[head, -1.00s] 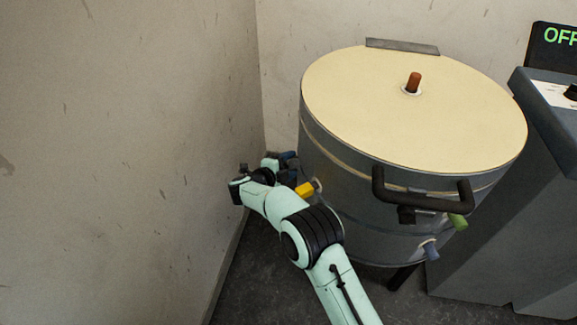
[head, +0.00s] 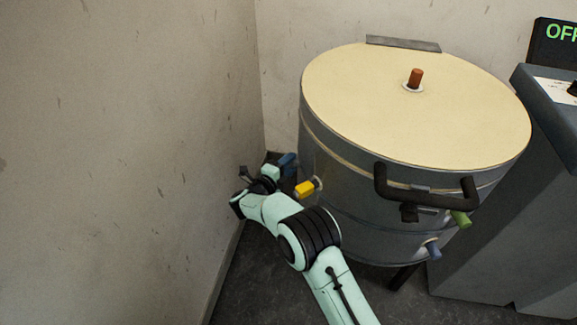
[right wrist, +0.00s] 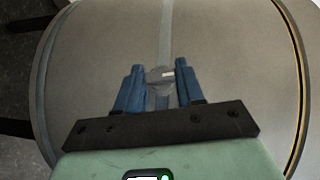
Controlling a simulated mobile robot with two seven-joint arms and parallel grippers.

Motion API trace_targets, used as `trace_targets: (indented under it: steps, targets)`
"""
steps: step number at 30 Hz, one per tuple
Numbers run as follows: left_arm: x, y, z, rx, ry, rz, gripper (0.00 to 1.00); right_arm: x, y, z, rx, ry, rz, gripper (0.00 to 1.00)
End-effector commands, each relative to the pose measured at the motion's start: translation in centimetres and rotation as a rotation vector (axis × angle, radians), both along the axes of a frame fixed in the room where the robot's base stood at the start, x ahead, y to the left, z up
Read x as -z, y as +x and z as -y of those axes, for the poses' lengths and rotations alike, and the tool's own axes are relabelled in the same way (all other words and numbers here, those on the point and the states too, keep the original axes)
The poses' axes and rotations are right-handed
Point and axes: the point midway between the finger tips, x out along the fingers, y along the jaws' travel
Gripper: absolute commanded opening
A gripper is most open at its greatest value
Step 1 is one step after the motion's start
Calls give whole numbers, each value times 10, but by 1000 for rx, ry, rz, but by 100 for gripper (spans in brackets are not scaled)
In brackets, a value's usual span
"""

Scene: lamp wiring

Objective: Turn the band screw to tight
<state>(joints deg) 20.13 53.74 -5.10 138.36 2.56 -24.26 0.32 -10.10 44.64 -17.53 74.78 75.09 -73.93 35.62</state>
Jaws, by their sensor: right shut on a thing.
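The band screw (right wrist: 160,78) is a round grey head with a small white mark, seen in the right wrist view. It sits on a lighter band (right wrist: 166,30) that runs along the grey drum wall. My right gripper (right wrist: 158,82) has its two blue fingers on either side of the screw head and is shut on it. In the head view my right gripper (head: 287,163) is at the far left side of the drum (head: 350,215), low beside the wall. The screw is hidden there. My left gripper is not in view.
The drum has a cream lid (head: 400,120) with a brown plug (head: 415,78) and a black handle (head: 430,197). Yellow (head: 304,189), green (head: 460,219) and blue (head: 432,250) knobs stick out. A grey cabinet (head: 490,240) stands right; a display reads OFF. The wall (head: 130,150) is close left.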

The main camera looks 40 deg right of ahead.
Motion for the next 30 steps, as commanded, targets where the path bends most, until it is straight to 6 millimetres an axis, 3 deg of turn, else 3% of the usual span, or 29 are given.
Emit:
trace_targets:
  steps: [12,30]
  targets:
    - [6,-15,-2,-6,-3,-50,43,-1,1,-1,-2,-119,226,7]
    - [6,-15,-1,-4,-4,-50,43,-2,1,0,0,-149,283,7]
